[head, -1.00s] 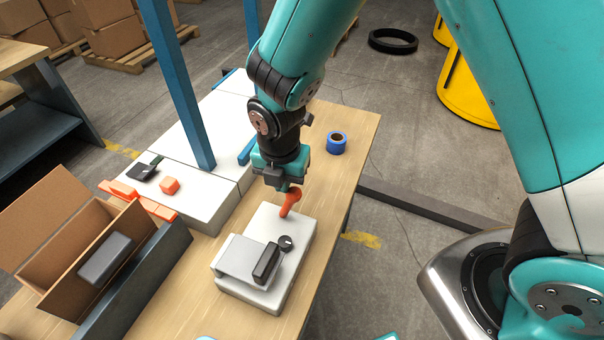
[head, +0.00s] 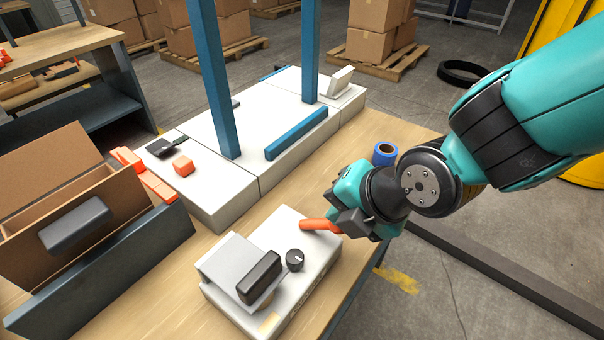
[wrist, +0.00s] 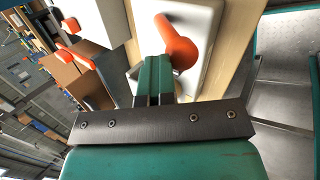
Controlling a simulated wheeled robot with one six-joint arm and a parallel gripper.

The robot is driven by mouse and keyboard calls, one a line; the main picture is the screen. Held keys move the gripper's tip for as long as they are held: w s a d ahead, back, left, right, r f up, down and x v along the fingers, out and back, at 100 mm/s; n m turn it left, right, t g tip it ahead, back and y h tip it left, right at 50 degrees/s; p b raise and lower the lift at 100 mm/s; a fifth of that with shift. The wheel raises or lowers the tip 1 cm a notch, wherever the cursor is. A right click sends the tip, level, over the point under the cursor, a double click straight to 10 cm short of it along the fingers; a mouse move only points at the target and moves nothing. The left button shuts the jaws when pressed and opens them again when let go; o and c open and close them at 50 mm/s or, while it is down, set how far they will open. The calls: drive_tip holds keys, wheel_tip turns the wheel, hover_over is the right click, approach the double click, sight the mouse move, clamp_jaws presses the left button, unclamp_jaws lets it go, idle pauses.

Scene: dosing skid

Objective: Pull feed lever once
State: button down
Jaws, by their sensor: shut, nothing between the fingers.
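The orange feed lever (head: 316,224) is on the right end of a white dosing unit (head: 293,232) on the wooden bench. In the head view it lies low and points right, towards my gripper (head: 343,217). My gripper is shut and empty, with its fingers at the lever's outer end, partly hiding that end. In the wrist view the lever (wrist: 177,45) shows its rounded end just right of the closed fingers (wrist: 153,80). I cannot tell whether they touch. A black knob (head: 294,260) and a dark block (head: 259,278) sit on the unit near the lever.
A blue tape roll (head: 384,153) stands behind my gripper. A white platform (head: 250,135) with blue posts is at the back. An open cardboard box (head: 60,190) and a dark panel (head: 110,270) stand at the left. The bench edge is close on the right.

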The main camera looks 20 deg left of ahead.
drive_tip(key=shift+d+f, duration=0.1)
idle(0.4)
wheel_tip(320, 180, up, 12)
drive_tip(key=s+d+p, duration=0.2)
drive_tip(key=shift+s+d, duration=0.35)
idle(0.6)
drive_tip(key=s+d+r+m+g+h, duration=0.1)
drive_tip(key=s+d+m, duration=0.2)
drive_tip(key=d+m, duration=0.5)
drive_tip(key=s+d+r+m+g+h, duration=0.1)
drive_tip(key=d+m, duration=0.6)
drive_tip(key=m, duration=1)
drive_tip(key=shift+s+d+m+g+p, duration=0.4)
drive_tip(key=shift+s+g, duration=0.3)
drive_tip(key=shift+s, duration=0.65)
